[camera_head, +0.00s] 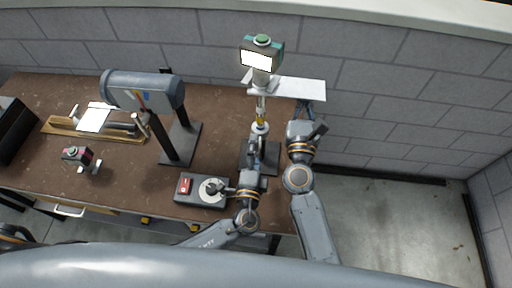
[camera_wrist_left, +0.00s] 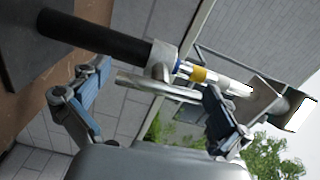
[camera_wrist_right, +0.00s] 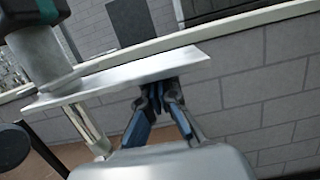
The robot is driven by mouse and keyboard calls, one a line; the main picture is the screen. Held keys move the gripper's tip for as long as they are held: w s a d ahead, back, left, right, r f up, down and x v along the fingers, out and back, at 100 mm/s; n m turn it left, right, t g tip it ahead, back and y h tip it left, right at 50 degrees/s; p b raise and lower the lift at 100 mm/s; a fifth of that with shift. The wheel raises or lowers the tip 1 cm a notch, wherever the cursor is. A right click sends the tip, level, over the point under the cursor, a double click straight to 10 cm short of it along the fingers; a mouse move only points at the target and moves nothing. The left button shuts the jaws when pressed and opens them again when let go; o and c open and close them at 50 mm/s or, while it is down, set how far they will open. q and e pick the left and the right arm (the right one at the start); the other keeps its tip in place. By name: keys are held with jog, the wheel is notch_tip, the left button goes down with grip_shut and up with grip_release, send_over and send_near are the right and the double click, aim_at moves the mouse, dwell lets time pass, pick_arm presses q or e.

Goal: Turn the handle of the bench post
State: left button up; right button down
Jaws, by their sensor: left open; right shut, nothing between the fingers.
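The bench post (camera_head: 261,126) stands at the right end of the bench, with a yellow band and a green-topped instrument (camera_head: 262,54) at its head. In the left wrist view the post's black lower tube (camera_wrist_left: 95,38) leads to a grey collar, where a metal rod handle (camera_wrist_left: 142,84) sticks out. My left gripper (camera_wrist_left: 156,82) is open, a finger on either side of the handle; contact is unclear. It is small and partly hidden in the head view (camera_head: 254,152). My right gripper (camera_wrist_right: 158,92) is shut and empty, close under the flat metal plate (camera_wrist_right: 125,78); I cannot tell if they touch.
A grey switch box (camera_head: 205,200) with a red switch and round dial sits near the bench's front edge. A dark stand with a grey cylinder (camera_head: 140,92) is left of the post. A wooden board (camera_head: 60,125) lies further left. The floor right of the bench is clear.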

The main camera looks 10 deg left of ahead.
jog(key=shift+r, duration=0.15)
pick_arm(q)
jog(key=s, duration=1.2)
jog(key=shift+f, duration=0.15)
notch_tip(320, 180, down, 6)
jog(key=b, duration=0.6)
pick_arm(e)
jog(key=s+f, duration=0.4)
jog(key=s, duration=0.9)
pick_arm(q)
jog(key=shift+s, duration=0.1)
pick_arm(e)
jog(key=shift+s+f, duration=0.15)
jog(key=shift+f, duration=0.05)
dwell(0.3)
